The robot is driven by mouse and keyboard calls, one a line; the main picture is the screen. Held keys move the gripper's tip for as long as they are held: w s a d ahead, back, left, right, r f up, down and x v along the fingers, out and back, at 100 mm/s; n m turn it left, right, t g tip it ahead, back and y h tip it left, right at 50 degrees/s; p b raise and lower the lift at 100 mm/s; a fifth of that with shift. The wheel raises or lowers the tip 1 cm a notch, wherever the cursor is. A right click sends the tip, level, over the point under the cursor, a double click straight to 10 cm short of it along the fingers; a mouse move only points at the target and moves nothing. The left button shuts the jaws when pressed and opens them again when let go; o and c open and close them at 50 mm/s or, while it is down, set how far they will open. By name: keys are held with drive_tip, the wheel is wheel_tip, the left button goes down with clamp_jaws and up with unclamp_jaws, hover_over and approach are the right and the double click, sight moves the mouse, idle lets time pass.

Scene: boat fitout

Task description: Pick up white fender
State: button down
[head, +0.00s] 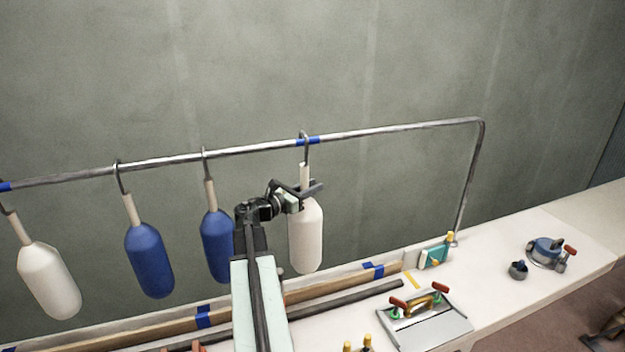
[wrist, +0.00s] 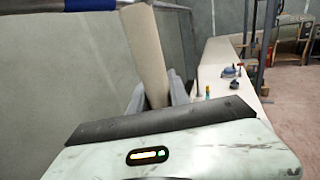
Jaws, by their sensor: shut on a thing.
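A white fender (head: 306,240) hangs from a hook on the metal rail, at a blue tape mark. My gripper (head: 307,190) is shut on its beige neck, just above the white body. In the wrist view the beige neck (wrist: 146,55) rises between my fingers (wrist: 155,97), with the blue tape above it. The fender's body is hidden there behind my gripper. Another white fender (head: 48,280) hangs at the far left of the rail, apart from my gripper.
Two blue fenders (head: 149,260) hang left of my arm; the nearer one (head: 216,245) is partly behind it.

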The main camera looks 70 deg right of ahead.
hover_over(310, 216)
drive_tip(key=shift+r, duration=0.35)
idle(1.1)
